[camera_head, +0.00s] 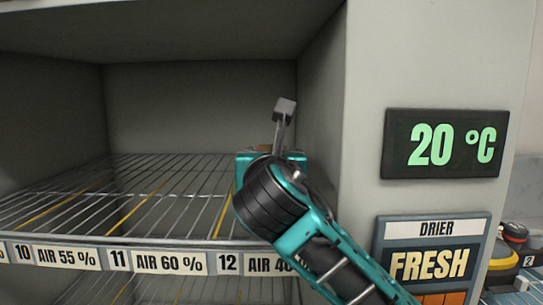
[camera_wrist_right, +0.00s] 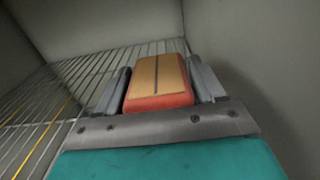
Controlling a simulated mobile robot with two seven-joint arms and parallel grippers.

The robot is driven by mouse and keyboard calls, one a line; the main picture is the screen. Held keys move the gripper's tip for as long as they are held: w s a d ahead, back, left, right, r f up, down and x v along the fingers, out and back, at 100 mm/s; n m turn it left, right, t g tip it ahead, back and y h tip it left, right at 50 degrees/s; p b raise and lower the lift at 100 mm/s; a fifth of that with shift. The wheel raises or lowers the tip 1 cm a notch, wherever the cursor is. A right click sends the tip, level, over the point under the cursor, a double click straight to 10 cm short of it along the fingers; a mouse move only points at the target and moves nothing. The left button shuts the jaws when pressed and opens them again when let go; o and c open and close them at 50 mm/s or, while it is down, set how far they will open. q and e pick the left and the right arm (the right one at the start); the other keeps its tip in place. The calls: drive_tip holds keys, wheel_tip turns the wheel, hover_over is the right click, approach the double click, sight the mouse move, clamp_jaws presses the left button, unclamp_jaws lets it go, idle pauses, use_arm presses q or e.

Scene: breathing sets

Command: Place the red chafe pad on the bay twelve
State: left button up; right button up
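The red chafe pad (camera_wrist_right: 160,98), red-sided with a tan top and a dark line down its middle, lies between the two fingers of my right gripper (camera_wrist_right: 163,86) in the wrist view. Both fingers appear to press its sides. In the head view only a small brown bit of it (camera_head: 265,147) shows beyond my wrist. Bay twelve is the right end of the wire shelf, marked by a 12 label (camera_head: 229,263) on the front rail. My right gripper is inside the cabinet over this bay. Whether the pad touches the wires is hidden. My left gripper is out of view.
The cabinet's right wall (camera_head: 322,105) stands close beside my right arm. Yellow lines (camera_head: 146,208) divide the wire shelf; bays 10 and 11 to the left look empty. A 20 °C display (camera_head: 445,144) and a drier sign (camera_head: 432,255) are on the right front.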

drive_tip(key=o, duration=0.3)
drive_tip(key=shift+r, duration=0.15)
drive_tip(key=s, duration=1.2)
drive_tip(key=shift+b, duration=0.3)
